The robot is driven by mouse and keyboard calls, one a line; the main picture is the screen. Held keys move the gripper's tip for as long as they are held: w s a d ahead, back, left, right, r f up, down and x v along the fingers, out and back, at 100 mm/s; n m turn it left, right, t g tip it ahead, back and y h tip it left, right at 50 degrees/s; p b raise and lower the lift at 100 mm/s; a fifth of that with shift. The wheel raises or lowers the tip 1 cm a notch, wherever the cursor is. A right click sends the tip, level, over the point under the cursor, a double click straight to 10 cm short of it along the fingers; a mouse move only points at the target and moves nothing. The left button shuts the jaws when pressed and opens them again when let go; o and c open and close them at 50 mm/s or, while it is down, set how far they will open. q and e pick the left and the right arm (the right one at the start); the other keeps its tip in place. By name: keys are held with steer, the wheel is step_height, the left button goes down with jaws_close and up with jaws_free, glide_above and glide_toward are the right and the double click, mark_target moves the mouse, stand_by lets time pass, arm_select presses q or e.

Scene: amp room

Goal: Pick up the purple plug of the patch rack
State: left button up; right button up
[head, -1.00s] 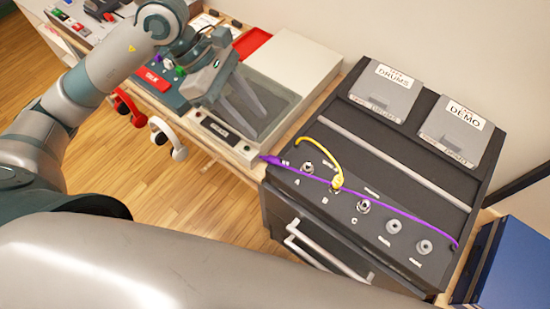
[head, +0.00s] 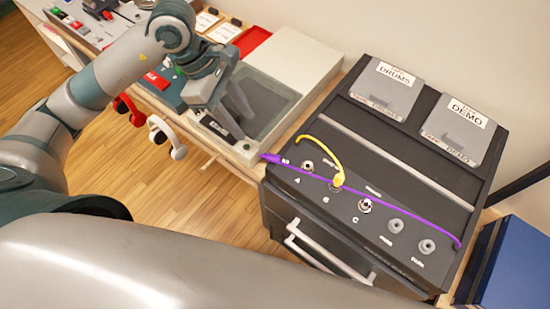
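The patch rack (head: 300,212) is a dark box at the right with a row of round sockets on its sloped top. The purple plug (head: 270,158) lies at the rack's left edge, its tip sticking out slightly past it. Its purple cable (head: 400,209) runs across the socket row to the rack's right side. My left gripper (head: 240,123) is above the flat grey device left of the rack, up and left of the plug and apart from it. Its two fingers look spread with nothing between them. My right gripper is not in view.
A yellow cable (head: 325,149) arches to a socket beside the purple cable. Two labelled boxes (head: 387,85) sit on the rack's back. Red and white headphones (head: 165,135) hang at the desk's front edge. A blue box (head: 510,265) stands at the lower right.

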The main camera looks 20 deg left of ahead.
arm_select(q)
steer(key=b, duration=0.2)
glide_toward(266, 156)
steer(key=f, duration=0.2)
steer(key=shift+d+f, duration=0.2)
steer(key=shift+d, duration=0.35)
steer(key=shift+b+x, duration=0.7)
steer(key=shift+x, duration=1.9)
steer(key=shift+a, duration=0.1)
jaws_close()
